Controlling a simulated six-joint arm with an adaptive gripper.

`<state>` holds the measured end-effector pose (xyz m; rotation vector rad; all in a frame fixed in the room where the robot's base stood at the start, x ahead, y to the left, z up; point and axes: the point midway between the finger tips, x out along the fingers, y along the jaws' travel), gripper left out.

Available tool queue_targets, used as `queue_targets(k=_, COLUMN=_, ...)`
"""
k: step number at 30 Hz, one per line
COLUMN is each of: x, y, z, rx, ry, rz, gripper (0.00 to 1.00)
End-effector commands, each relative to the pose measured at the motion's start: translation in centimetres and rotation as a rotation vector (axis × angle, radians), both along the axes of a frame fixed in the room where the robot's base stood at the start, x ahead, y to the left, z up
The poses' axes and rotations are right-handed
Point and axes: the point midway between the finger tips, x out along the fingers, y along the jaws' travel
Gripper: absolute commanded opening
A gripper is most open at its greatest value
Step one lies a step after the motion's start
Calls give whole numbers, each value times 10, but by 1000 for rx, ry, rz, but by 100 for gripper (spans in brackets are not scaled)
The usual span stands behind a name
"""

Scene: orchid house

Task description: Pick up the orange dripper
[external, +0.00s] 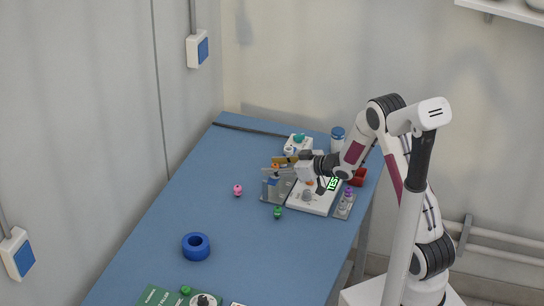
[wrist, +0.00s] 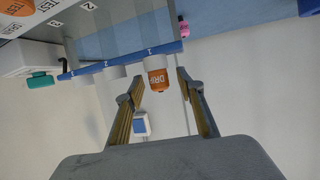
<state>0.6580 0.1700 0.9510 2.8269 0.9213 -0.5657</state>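The orange dripper (wrist: 158,79) has an orange band with dark lettering and a white part. In the wrist view it sticks out from a blue numbered strip (wrist: 113,63), by the number 1. My gripper (wrist: 160,77) is open, with one gold-sided finger on each side of the dripper and gaps showing between. In the external view my gripper (external: 272,166) reaches left, level over a small grey rack (external: 270,190). An orange spot between its fingers appears to be the dripper (external: 275,167).
A white device with a green display (external: 333,184) stands beside the rack. A blue-capped jar (external: 337,138) is behind. A pink item (external: 238,190), a green item (external: 278,212) and a blue ring (external: 196,246) lie left and in front. The blue tabletop (external: 180,205) is clear at left.

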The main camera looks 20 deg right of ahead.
Motion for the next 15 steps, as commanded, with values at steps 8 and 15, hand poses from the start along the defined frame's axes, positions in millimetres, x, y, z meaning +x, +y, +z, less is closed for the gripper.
queue_targets(k=8, x=0, y=0, z=0, rx=0, ry=0, rz=0, gripper=38)
queue_targets(k=15, x=0, y=0, z=0, rx=0, ry=0, rz=0, gripper=6)
